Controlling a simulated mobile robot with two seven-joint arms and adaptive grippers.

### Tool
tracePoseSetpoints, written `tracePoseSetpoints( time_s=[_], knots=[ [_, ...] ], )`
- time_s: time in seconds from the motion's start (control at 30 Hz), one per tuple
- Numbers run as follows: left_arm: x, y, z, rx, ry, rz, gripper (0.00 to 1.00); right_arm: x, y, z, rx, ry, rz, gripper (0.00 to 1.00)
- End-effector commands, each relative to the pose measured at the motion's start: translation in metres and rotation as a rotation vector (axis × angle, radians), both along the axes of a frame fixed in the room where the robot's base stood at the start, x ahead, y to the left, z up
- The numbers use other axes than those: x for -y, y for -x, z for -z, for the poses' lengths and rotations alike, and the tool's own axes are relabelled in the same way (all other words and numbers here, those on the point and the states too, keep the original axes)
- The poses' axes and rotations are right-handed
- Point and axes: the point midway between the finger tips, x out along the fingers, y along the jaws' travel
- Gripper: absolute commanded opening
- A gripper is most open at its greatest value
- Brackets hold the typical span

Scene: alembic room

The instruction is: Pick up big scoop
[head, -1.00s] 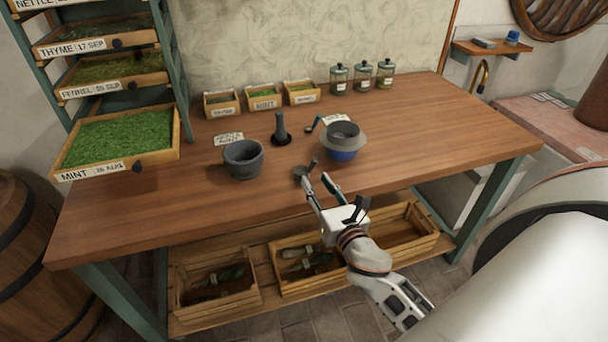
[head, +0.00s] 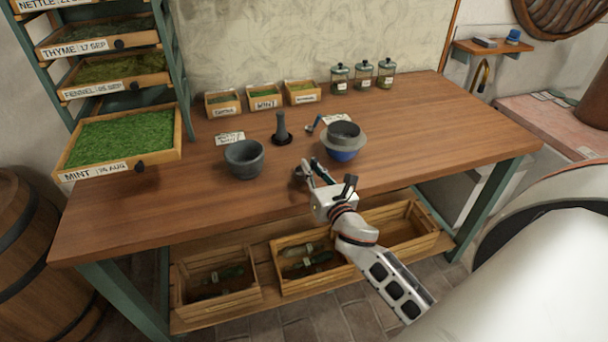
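A dark scoop (head: 299,172) lies on the wooden table near its front edge, left of and in front of the blue bowl. It looks like the larger of two scoops. My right gripper (head: 313,166) is low over it, pointing away from me, and its fingers cover most of the handle. The fingers look apart, one on each side of the handle; contact is too small to tell. My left gripper is not in view.
A blue bowl (head: 342,154) with a grey sieve-like top stands close to the gripper's right. A grey mortar (head: 244,160) is to the left and a pestle (head: 281,131) behind. Herb boxes and jars (head: 362,75) line the back. The table's right side is clear.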

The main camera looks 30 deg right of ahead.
Motion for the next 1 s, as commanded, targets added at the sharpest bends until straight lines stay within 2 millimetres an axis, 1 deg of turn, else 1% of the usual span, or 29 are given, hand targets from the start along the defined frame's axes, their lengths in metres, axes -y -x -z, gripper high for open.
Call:
tracePoseSetpoints(
  time_s=[0.33, 0.47, 0.53, 0.67, 0.77, 0.9, 0.97, 1.0],
  knots=[
    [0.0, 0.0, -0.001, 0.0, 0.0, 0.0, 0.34, 0.0, 0.0, -0.003, 0.001, 0.0, -0.001, 0.0],
    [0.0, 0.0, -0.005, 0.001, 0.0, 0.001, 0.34, 0.0, 0.0, -0.012, 0.003, 0.002, -0.001, 0.0],
    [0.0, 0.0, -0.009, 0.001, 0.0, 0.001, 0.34, 0.0, 0.0, -0.019, 0.003, 0.002, -0.001, 0.0],
    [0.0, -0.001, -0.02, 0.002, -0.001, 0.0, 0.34, 0.0, 0.0, -0.044, 0.005, 0.004, -0.001, 0.0],
    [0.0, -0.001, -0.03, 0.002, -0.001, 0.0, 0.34, 0.0, 0.0, -0.068, 0.004, 0.005, -0.003, 0.0],
    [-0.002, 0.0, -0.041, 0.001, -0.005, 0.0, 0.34, 0.0, 0.0, -0.109, 0.006, 0.004, -0.003, 0.0],
    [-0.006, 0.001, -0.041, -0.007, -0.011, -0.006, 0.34, 0.0, 0.0, -0.126, 0.005, 0.005, -0.002, 0.0],
    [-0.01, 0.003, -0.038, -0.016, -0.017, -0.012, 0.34, 0.0, 0.0, -0.136, 0.007, 0.003, -0.002, 0.0]
  ],
)
